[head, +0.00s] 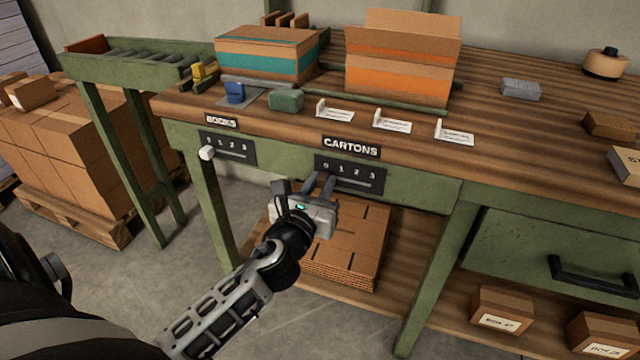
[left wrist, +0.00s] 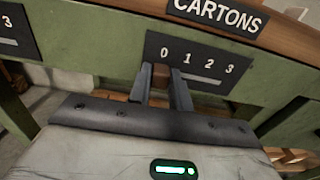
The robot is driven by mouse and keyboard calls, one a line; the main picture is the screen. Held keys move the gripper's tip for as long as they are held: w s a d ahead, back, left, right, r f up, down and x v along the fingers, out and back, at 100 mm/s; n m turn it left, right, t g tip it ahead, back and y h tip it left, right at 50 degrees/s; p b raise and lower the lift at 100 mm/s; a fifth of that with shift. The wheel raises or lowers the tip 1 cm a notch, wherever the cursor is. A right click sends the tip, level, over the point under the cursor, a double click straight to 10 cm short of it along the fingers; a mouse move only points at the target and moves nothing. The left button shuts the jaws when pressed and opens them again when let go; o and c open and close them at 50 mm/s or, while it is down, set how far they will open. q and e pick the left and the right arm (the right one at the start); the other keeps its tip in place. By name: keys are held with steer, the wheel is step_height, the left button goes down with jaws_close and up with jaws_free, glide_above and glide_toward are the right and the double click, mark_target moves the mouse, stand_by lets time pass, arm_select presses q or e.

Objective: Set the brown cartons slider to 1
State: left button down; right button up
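The CARTONS panel (head: 350,174) is a dark plate with marks 0, 1, 2, 3 on the green bench front; it also shows in the left wrist view (left wrist: 205,64). The brown cartons slider (left wrist: 162,76) is a small knob just below the 0, at the left end of its slot. My left gripper (head: 319,183) reaches up to it, and its two fingers (left wrist: 163,82) stand on either side of the knob with little or no gap. In the head view the fingers hide the knob. My right gripper is not in view.
The BOOKS panel (head: 228,148) with a white knob (head: 207,153) is to the left. Above are the bench top (head: 490,75), an orange-striped box (head: 403,65) and a teal-striped box (head: 265,55). Flat cartons (head: 350,245) lie on the shelf below. A drawer (head: 550,255) is at right.

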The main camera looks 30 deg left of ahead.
mark_target(341, 177)
arm_select(q)
steer(key=shift+w+d+p, duration=0.15)
steer(key=shift+w+d, duration=0.05)
steer(key=shift+d, duration=0.55)
steer(key=shift+w+d+p, duration=0.15)
steer(key=shift+d, duration=0.6)
steer(key=c, duration=1.3)
jaws_free()
steer(key=b+v, duration=0.2)
steer(key=v, duration=1.4)
steer(key=shift+a+b, duration=0.1)
steer(key=shift+b, duration=0.2)
